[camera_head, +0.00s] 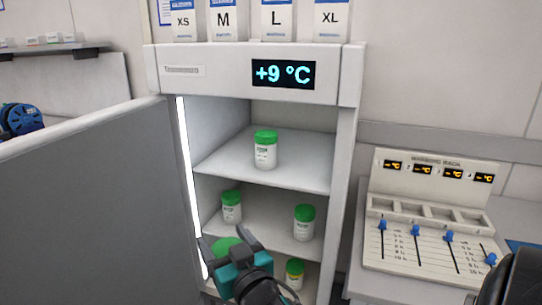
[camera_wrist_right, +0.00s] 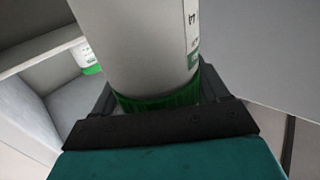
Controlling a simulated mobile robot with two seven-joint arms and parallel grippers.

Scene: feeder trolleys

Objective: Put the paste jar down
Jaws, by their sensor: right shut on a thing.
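My right gripper (camera_head: 226,242) is at the lower front of the open fridge, in front of its lower shelves. It is shut on the paste jar (camera_wrist_right: 140,45), a white jar with a green lid. In the right wrist view the gripper (camera_wrist_right: 158,105) closes around the jar at its green lid. In the head view only the green lid shows between the fingers; the jar's body is hidden, so I cannot tell whether it touches a shelf. My left gripper is not in view.
The fridge (camera_head: 205,86) reads +9 °C. The open door (camera_head: 90,215) is left; a warming rack (camera_head: 430,205) is right.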

